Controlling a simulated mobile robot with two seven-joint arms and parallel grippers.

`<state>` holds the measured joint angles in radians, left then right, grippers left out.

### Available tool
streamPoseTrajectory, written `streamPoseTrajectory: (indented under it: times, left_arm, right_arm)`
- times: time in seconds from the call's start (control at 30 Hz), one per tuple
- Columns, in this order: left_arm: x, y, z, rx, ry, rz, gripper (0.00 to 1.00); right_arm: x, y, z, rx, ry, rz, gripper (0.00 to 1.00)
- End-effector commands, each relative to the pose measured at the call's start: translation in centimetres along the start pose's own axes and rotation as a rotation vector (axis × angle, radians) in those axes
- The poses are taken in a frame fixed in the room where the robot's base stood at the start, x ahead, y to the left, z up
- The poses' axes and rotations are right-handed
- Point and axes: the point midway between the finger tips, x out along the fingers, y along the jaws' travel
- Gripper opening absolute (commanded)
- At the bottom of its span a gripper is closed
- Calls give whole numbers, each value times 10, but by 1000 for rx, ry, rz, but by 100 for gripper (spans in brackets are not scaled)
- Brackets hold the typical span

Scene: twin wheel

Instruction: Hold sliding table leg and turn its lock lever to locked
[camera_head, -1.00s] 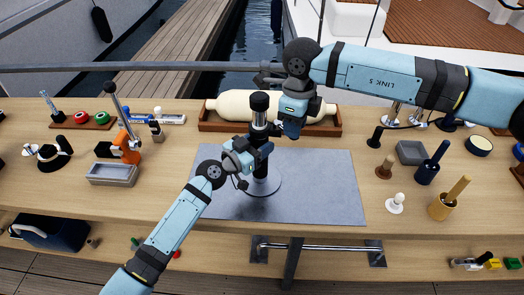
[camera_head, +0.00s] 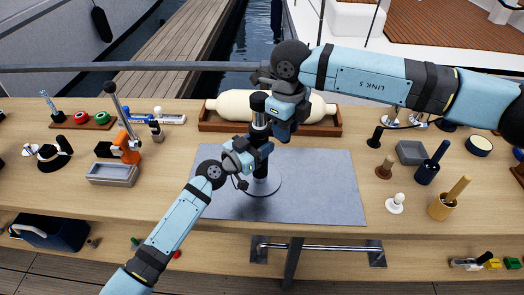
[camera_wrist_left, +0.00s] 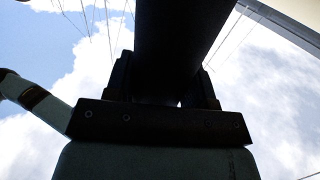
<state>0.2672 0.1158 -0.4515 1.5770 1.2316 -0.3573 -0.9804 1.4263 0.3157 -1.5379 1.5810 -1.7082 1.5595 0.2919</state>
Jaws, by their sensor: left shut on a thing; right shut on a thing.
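The sliding table leg (camera_head: 260,187) is a black post standing upright on a round grey base (camera_head: 276,186) on the grey mat. My left gripper (camera_head: 262,150) is shut on the post at its middle. In the left wrist view the dark post (camera_wrist_left: 180,45) rises between the two fingers of this gripper (camera_wrist_left: 160,85). My right gripper (camera_head: 267,112) is at the upper part of the post, just right of its black top (camera_head: 259,98), and shut. The lock lever is hidden behind the right gripper, and what its fingers hold cannot be made out.
A cream roll (camera_head: 232,105) lies in a wooden tray (camera_head: 209,126) close behind the post. An orange lever device (camera_head: 126,147) and a grey tray (camera_head: 113,174) stand to the left. Mallets and small knobs stand to the right. The grey mat (camera_head: 325,185) is mostly clear.

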Motion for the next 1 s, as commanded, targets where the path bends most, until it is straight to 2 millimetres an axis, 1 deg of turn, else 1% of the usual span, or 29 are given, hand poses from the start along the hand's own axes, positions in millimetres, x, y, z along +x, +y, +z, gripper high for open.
streamPoseTrajectory:
  times: [0.03, 0.3, 0.7, 1.0]
  left_arm:
    - [0, 1, 4, -2, -6, 2, 21]
    - [0, 1, 4, -2, -6, 2, 21]
    - [0, 1, 4, -1, -6, 2, 21]
    - [0, 1, 4, -1, -6, 2, 21]
  right_arm:
    - [0, 1, 0, 1, 0, 1, 18]
    - [0, 2, 1, 4, 0, 1, 18]
    - [0, 13, 13, 138, -1, 1, 19]
    - [0, 14, 14, 150, -1, 1, 19]
